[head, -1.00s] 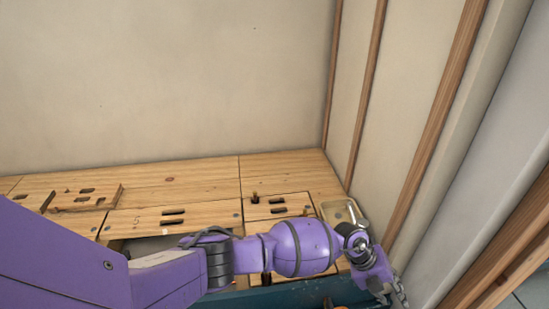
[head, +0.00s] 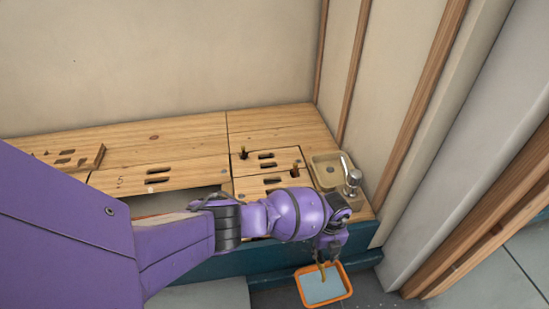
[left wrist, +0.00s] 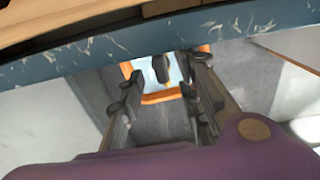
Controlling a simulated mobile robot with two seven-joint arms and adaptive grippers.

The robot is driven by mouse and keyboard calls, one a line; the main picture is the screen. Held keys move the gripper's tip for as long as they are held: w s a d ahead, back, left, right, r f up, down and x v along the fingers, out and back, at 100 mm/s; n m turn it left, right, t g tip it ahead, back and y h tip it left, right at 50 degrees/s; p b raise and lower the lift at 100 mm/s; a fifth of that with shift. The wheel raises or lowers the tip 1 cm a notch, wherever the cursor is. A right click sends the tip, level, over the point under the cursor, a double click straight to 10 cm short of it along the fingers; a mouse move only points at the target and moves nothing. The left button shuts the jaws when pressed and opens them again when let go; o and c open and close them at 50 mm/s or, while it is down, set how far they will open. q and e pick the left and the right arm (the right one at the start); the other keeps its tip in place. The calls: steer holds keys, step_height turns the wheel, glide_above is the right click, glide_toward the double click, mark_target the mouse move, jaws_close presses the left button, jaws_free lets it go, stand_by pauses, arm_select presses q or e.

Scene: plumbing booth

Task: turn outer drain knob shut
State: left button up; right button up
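My left gripper (head: 326,252) points down just in front of the bench's front edge, above an orange-rimmed tray (head: 343,295). In the left wrist view its two fingers (left wrist: 160,88) are spread apart. A dark, rounded piece (left wrist: 160,68) with a yellowish tip shows between the fingers, in front of the orange-rimmed tray (left wrist: 160,98); I cannot tell if it is the outer drain knob. A yellowish piece (head: 323,272) also shows below the gripper in the head view. No finger contact is clear. My right gripper is not in view.
The wooden bench (head: 190,130) has slotted panels and two small upright pegs (head: 243,153). A small basin (head: 326,171) with a metal tap (head: 352,178) sits at its right end. A blue front beam (head: 210,268) runs below. A wall stands right.

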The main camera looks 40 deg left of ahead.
arm_select(q)
steer(key=shift+w+d+f+b, duration=0.1)
steer(key=shift+f+b, duration=0.25)
steer(key=shift+f, duration=0.5)
jaws_close()
